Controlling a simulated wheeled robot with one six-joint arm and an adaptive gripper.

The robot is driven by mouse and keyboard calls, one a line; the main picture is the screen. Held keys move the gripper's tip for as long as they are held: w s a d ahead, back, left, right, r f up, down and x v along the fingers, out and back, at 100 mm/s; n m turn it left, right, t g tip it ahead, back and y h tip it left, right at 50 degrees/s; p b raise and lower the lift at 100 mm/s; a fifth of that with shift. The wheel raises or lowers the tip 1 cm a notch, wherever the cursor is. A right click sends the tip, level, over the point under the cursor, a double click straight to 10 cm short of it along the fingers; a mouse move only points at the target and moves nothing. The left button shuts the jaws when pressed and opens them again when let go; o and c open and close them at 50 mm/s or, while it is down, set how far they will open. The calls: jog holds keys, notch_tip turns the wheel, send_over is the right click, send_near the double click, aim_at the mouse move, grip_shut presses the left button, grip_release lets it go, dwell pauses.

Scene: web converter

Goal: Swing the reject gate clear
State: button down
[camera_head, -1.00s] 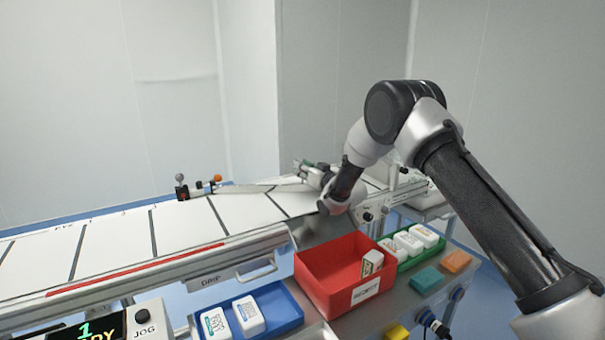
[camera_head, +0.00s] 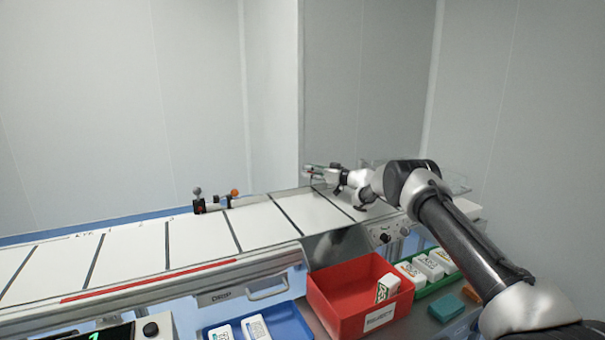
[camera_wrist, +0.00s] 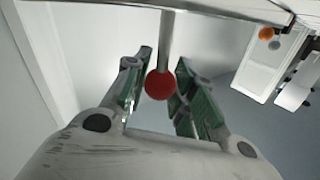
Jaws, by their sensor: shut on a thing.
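A red ball knob (camera_wrist: 160,85) on a short metal rod shows in the wrist view, between the green-padded fingers of my gripper (camera_wrist: 161,72). My gripper is shut on this knob handle. The rod meets a pale metal bar (camera_wrist: 200,9) across the top of that view, apparently the reject gate. In the head view my gripper (camera_head: 310,174) is at the far edge of the white conveyor belt (camera_head: 262,224), and the knob is hidden there. A thin pale bar, apparently the gate (camera_head: 272,193), lies along the belt's far edge.
A red bin (camera_head: 345,308) holding a white carton (camera_head: 387,288) stands in front of the conveyor. A green tray (camera_head: 440,284) with several white cartons is right of it, and a blue tray (camera_head: 286,319) is left. A small post with a black knob (camera_head: 197,192) stands on the far side.

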jog(key=shift+w+r, duration=0.2)
jog(key=shift+r, duration=0.1)
jog(key=c, duration=1.1)
grip_release()
jog(key=shift+f, duration=0.15)
jog(key=shift+c, duration=0.2)
jog(key=v, duration=1.2)
jog(key=shift+w, duration=0.1)
